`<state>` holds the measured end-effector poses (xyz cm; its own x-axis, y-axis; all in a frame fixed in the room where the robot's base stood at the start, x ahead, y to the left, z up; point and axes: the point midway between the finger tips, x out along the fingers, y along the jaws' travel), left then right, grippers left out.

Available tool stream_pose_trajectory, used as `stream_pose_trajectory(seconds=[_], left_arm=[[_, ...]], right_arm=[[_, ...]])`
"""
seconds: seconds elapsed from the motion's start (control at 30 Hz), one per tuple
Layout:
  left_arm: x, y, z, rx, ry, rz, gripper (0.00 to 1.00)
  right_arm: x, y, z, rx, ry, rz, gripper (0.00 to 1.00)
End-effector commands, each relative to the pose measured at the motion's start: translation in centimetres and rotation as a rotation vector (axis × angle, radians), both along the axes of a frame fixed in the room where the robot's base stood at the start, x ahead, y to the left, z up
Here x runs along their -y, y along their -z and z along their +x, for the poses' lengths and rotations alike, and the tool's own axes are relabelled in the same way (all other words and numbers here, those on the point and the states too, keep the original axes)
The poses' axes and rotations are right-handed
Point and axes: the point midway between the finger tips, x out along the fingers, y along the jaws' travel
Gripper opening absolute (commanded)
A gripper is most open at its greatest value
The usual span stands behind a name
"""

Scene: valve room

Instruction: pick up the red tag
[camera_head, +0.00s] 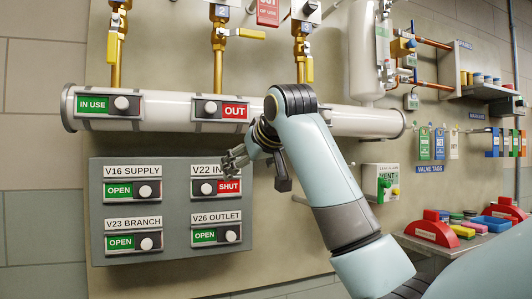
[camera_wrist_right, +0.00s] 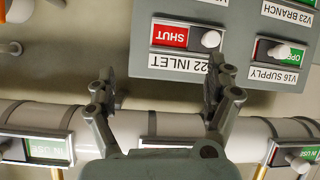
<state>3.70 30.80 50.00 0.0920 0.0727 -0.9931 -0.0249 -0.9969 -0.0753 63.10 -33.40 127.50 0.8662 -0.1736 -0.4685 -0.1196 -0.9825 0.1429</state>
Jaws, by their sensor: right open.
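A red tag (camera_head: 267,12) with white lettering hangs at the top of the head view, cut off by the picture's edge, between brass pipes. It does not show in the right wrist view. My right gripper (camera_head: 235,160) is open in front of the V22 INLET slider on the grey panel (camera_head: 170,251), below and left of the red tag and well apart from it. In the wrist view its two fingers (camera_wrist_right: 158,88) are spread with nothing between them. Whether a finger touches the panel I cannot tell. My left gripper is not in view.
A white horizontal pipe (camera_head: 170,106) with sliding signs runs behind my right arm. Yellow-handled valves (camera_head: 250,34) stand above it. Green, blue and white tags (camera_head: 424,143) hang at the right. A bench with red holders (camera_head: 432,230) and coloured blocks stands lower right.

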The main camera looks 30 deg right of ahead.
Motion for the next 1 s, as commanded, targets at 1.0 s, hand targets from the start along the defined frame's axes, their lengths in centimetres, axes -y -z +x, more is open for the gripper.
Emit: stream_pose_trajectory(seconds=[1.0], left_arm=[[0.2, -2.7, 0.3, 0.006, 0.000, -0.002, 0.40]], right_arm=[[6.3, -40.7, 0.0, 0.507, 0.076, 0.049, 0.87]])
